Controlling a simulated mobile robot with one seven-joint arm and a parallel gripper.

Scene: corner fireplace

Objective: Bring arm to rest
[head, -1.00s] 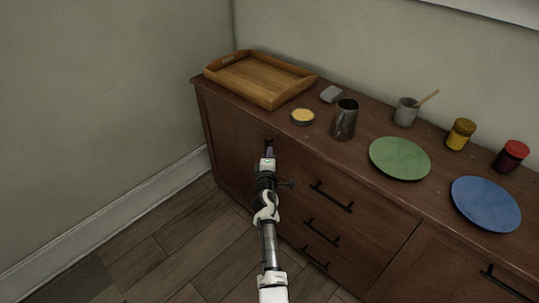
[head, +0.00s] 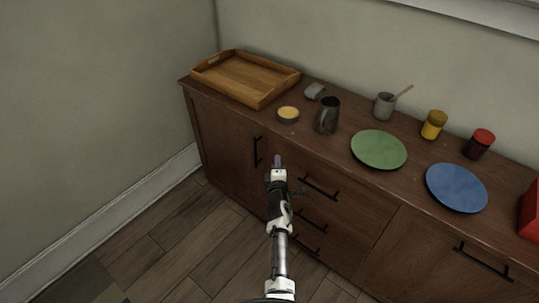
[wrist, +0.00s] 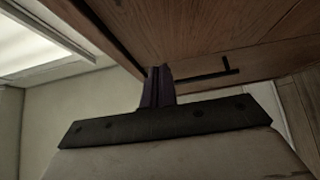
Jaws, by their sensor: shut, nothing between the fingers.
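My gripper (head: 277,160) is at the end of my arm, in front of the wooden sideboard (head: 225,128), below its top edge and near the door handle. Its fingers are shut and hold nothing. In the wrist view, the dark closed fingers (wrist: 157,87) point toward the sideboard's wooden front, with a black handle (wrist: 205,76) just beyond them to the right. I cannot tell from the pictures how far the fingertips are from the front.
On the sideboard top are a wooden tray (head: 245,78), a small yellow-topped tin (head: 288,114), a dark jug (head: 327,116), a grey cup (head: 384,106), two jars, a green plate (head: 379,149) and a blue plate (head: 456,187). The floor (head: 185,240) at left is clear.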

